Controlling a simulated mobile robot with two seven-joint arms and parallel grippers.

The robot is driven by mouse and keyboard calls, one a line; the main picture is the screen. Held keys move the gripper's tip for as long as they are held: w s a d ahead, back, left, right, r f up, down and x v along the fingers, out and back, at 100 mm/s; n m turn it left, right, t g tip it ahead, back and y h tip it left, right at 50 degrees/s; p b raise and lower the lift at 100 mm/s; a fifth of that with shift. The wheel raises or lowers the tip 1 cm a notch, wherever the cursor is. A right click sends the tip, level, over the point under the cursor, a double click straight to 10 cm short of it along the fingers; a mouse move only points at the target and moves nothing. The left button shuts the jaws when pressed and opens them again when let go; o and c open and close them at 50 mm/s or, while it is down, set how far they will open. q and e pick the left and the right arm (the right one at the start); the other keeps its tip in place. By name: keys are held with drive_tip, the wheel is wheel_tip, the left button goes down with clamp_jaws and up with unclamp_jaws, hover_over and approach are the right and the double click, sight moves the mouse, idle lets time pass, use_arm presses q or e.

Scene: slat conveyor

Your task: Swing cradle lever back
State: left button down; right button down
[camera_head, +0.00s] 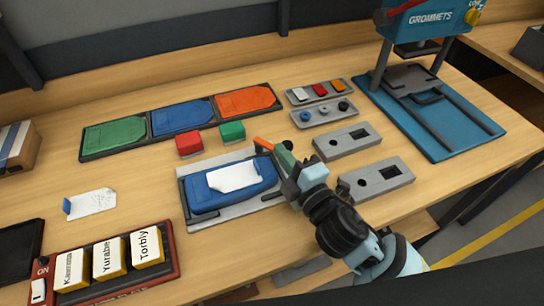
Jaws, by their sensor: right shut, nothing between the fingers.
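The cradle (187,217) is a grey plate in the middle of the table. A blue case (203,201) with a white card (234,176) on top lies in it. An orange bar (264,144), which looks like the lever's handle, shows at the cradle's far right corner. My right gripper (284,160) is at that corner, close beside the orange bar; its fingers are shut with nothing between them. The gripper and wrist hide part of the cradle's right side, and I cannot tell whether they touch the lever. My left gripper is not in view.
Green, blue and orange panels in a dark tray (147,138) lie behind, with a red block (189,142) and a green block (231,132) before them. Grey fixtures (347,141) stand right, near the blue grommet press (440,122). A red rack (172,262) holds name blocks front left.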

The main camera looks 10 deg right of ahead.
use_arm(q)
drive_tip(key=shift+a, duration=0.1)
use_arm(e)
drive_tip(key=shift+a+f, duration=0.1)
drive_tip(key=shift+s+d+f, duration=0.1)
drive_tip(key=shift+s+d, duration=0.1)
drive_tip(key=shift+s, duration=0.05)
drive_tip(key=b+v, duration=0.1)
drive_tip(key=v, duration=0.5)
drive_tip(key=shift+s+d, duration=0.15)
drive_tip(key=shift+s, duration=0.4)
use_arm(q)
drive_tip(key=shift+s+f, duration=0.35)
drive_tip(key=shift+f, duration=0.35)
use_arm(e)
drive_tip(key=shift+s, duration=0.1)
